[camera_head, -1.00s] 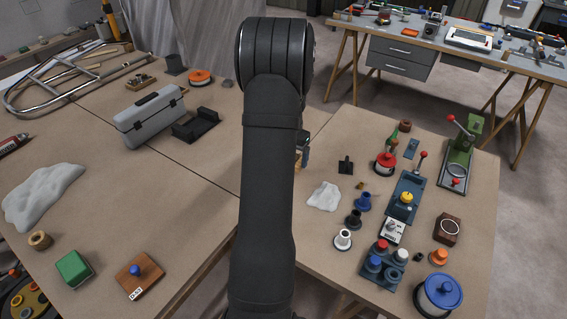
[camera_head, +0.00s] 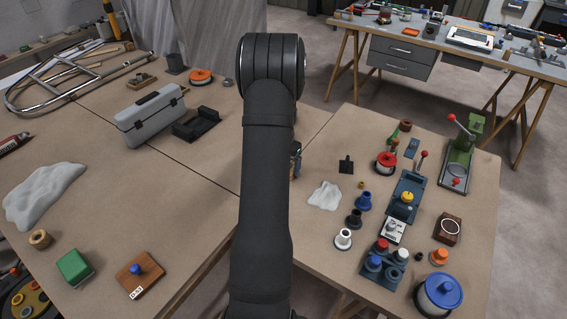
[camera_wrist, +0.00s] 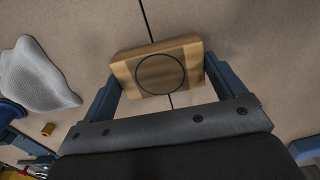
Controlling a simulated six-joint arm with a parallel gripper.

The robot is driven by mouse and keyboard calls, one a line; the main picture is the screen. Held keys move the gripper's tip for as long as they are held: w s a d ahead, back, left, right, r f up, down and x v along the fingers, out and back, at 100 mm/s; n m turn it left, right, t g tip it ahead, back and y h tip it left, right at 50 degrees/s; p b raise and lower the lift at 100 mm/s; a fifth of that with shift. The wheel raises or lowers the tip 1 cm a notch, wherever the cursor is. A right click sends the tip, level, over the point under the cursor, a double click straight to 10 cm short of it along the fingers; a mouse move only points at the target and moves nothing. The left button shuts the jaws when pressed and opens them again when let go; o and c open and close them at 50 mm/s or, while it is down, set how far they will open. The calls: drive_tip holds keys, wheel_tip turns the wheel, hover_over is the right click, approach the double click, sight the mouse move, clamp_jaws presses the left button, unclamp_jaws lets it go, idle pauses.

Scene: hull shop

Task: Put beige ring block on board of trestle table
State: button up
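The beige ring block (camera_wrist: 158,72) is a wooden block with a dark circle on its face. In the wrist view it sits between the two blue fingers of my gripper (camera_wrist: 163,80), which appear to press its sides. It hangs over a brown board (camera_wrist: 235,45) with a thin dark seam below. In the head view my arm hides the block and most of my gripper (camera_head: 295,160). The near right brown board (camera_head: 320,238) is seen there. A table on wooden trestle legs (camera_head: 400,35) stands at the back right.
A white lump (camera_head: 324,195) lies right of my arm, beside several coloured pegs and a blue-grey holder (camera_head: 384,265). A green press (camera_head: 462,155) stands farther right. On the left board are a grey toolbox (camera_head: 150,115), a green block (camera_head: 74,268) and a wooden knob block (camera_head: 140,275). The left board's middle is clear.

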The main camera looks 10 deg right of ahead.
drive_tip(key=shift+o, duration=0.8)
wheel_tip(320, 180, up, 12)
drive_tip(key=shift+f, duration=0.1)
drive_tip(key=shift+c, duration=0.2)
drive_tip(key=shift+r, duration=0.3)
drive_tip(key=c, duration=0.5)
wheel_tip(320, 180, up, 4)
drive_tip(key=n, duration=1.7)
drive_tip(key=shift+d+n, duration=0.15)
drive_tip(key=shift+n, duration=0.25)
wheel_tip(320, 180, down, 17)
drive_tip(key=shift+f, duration=0.1)
drive_tip(key=shift+c, duration=0.2)
